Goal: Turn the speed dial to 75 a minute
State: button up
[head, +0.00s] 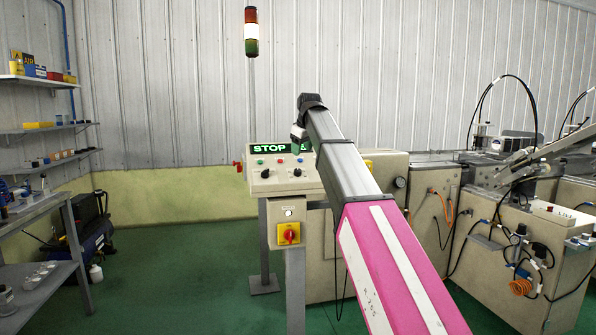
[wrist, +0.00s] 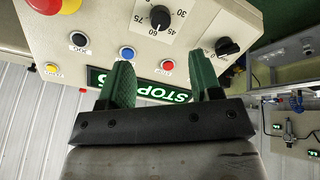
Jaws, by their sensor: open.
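The speed dial (wrist: 160,18) is a black knob at the top of the wrist view, with 75, 60, 45 and 30 printed around it. Its white mark appears to point near 60. The panel appears upside down there. In the head view, a small black knob (head: 297,172) at the right of the sloped panel appears to be the same dial. My gripper (wrist: 158,61) has two green fingers, spread apart and empty, near the panel's display edge and short of the dial. In the head view my gripper (head: 298,134) is partly hidden by the arm, above the panel.
A lit STOP display (head: 270,148) tops the panel. Blue (wrist: 127,53), red (wrist: 167,66) and black (wrist: 78,40) buttons lie near the fingers. Another black knob (wrist: 228,47) is beside the dial, and a red emergency button (wrist: 45,5) is at the corner.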

aim_at(298, 170)
jog(key=x, duration=1)
jog(key=shift+f, duration=0.25)
jog(key=shift+c, duration=0.3)
jog(key=c, duration=0.9)
